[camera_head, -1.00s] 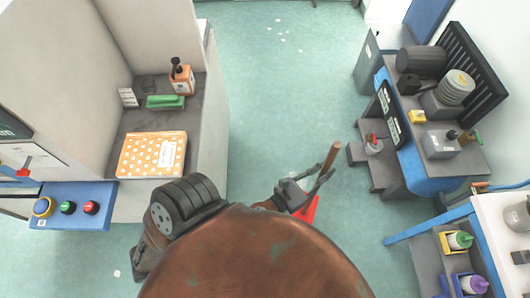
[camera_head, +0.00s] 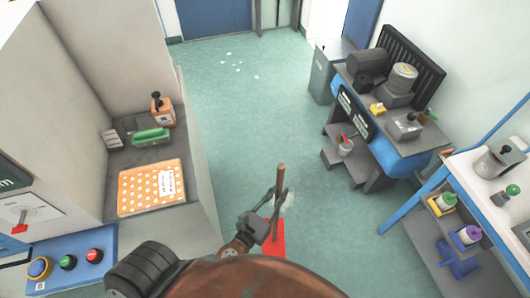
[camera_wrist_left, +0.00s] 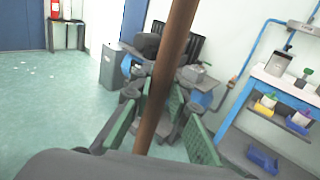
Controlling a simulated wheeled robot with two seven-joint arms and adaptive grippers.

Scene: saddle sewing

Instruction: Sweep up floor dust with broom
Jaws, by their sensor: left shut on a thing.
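My left gripper (camera_head: 274,205) is shut on the brown handle of the broom (camera_head: 280,182), at the lower middle of the head view. The handle stands nearly upright in the picture, and its red head (camera_head: 276,240) shows below the gripper. In the left wrist view the handle (camera_wrist_left: 168,75) runs up between the two green-padded fingers (camera_wrist_left: 157,120). The floor dust (camera_head: 238,66) is several small white specks on the green floor at the upper middle of the head view, well beyond the broom. The specks also show at the left of the wrist view (camera_wrist_left: 25,67). My right gripper is not in view.
A pale-walled workstation with an orange dotted box (camera_head: 152,187) stands on the left. A blue-and-grey bench (camera_head: 383,130) with a low step and a grey bin (camera_head: 323,75) stand on the right. A white-topped table (camera_head: 480,170) is nearer right. Open floor lies between.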

